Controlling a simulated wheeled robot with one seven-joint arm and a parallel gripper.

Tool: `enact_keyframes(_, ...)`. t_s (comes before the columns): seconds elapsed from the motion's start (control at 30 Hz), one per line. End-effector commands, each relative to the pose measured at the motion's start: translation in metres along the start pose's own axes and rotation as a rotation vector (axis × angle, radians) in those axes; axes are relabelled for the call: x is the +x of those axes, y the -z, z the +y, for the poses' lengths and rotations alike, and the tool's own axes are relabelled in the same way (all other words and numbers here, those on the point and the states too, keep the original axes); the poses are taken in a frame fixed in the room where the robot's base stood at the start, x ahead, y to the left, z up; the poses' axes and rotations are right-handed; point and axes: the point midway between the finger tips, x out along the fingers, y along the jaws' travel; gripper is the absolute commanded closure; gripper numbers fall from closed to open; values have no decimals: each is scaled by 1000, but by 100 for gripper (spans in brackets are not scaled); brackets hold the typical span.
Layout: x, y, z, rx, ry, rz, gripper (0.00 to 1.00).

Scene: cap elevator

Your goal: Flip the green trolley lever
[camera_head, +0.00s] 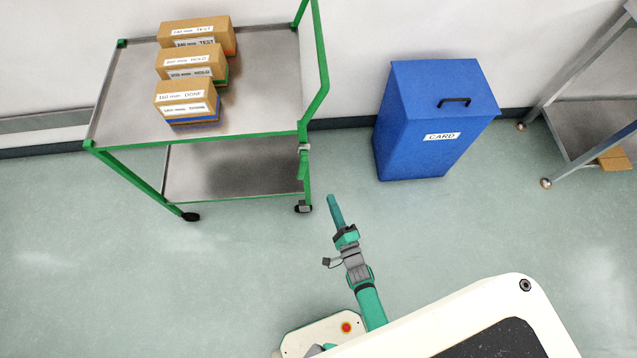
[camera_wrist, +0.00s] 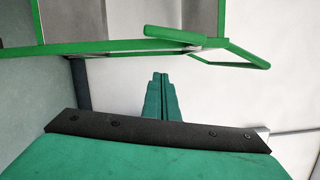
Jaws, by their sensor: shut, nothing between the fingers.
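The trolley (camera_head: 262,82) has a green frame and grey shelves and stands at the left in the head view. A short green lever (camera_head: 303,166) hangs down along its front right post, below a small grey pivot. In the wrist view a green bar that looks like the lever (camera_wrist: 174,36) lies across the trolley's rail, above my fingertips. My gripper (camera_head: 333,199) has teal fingers, shut and empty, to the right of and below the lever in the head view, apart from it. The shut fingers also show in the wrist view (camera_wrist: 160,78).
Brown boxes (camera_head: 190,98) labelled TEST, HOLD and DONE stand on the trolley's top shelf. A blue CARD bin (camera_head: 425,130) stands against the wall to the right. A grey metal rack (camera_head: 570,125) is at the far right. The floor between trolley and bin is clear.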

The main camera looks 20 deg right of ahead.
Motion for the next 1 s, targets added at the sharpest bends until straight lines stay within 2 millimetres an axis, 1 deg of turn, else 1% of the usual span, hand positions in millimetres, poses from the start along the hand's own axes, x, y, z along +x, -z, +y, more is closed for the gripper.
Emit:
enact_keyframes(0.17, 22, -1, 0, 2, 1, -1, 100)
enact_keyframes(0.3, 47, -2, 0, 1, 2, -2, 100)
enact_keyframes(0.5, 76, -1, 0, 0, 1, -1, 100)
enact_keyframes(0.77, 99, -2, 0, 1, 0, 0, 100)
enact_keyframes(1.0, 103, -23, 0, 0, 0, 1, 100)
